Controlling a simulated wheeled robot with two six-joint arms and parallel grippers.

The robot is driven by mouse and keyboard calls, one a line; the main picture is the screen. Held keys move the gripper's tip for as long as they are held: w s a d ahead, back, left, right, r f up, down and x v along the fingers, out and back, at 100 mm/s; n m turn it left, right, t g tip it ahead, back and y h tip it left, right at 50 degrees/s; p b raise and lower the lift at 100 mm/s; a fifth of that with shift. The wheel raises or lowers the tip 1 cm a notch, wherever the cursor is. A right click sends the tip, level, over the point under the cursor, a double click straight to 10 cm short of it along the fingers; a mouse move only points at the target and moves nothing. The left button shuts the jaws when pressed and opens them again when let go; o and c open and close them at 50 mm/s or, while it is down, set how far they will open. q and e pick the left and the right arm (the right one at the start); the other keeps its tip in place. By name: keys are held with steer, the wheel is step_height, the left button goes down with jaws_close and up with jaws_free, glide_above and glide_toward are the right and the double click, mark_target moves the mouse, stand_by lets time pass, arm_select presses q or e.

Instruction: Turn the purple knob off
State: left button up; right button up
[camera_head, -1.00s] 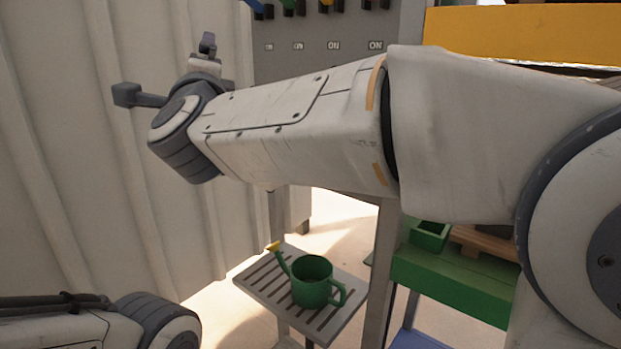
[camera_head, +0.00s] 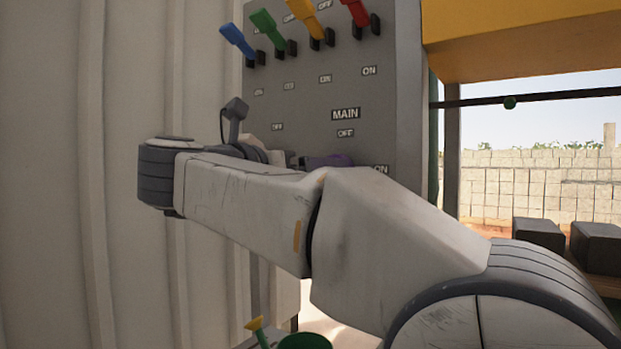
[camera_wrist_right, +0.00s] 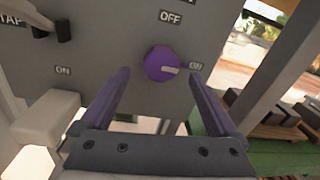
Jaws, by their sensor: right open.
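The purple knob (camera_wrist_right: 163,64) is on the grey panel (camera_wrist_right: 110,40). In the right wrist view its pale pointer mark aims right, towards the ON label; the OFF label is above it. In the head view only the top of the purple knob (camera_head: 338,160) shows above my right arm, under the MAIN and OFF labels. My right gripper (camera_wrist_right: 158,76) is open, its two purple-tinted fingers reaching towards the panel on either side of the knob. I cannot tell whether they touch it. In the head view my right arm hides its fingers. My left gripper is not in view.
Blue (camera_head: 238,41), green (camera_head: 266,33), yellow (camera_head: 310,20) and red (camera_head: 356,12) levers sit higher on the panel. A ribbed pale wall (camera_head: 60,150) stands left. A green watering can (camera_head: 304,342) shows at the bottom edge.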

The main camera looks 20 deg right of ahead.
steer(key=b+x, duration=0.1)
steer(key=x, duration=0.4)
steer(key=shift+d, duration=0.2)
steer(key=c, duration=1.3)
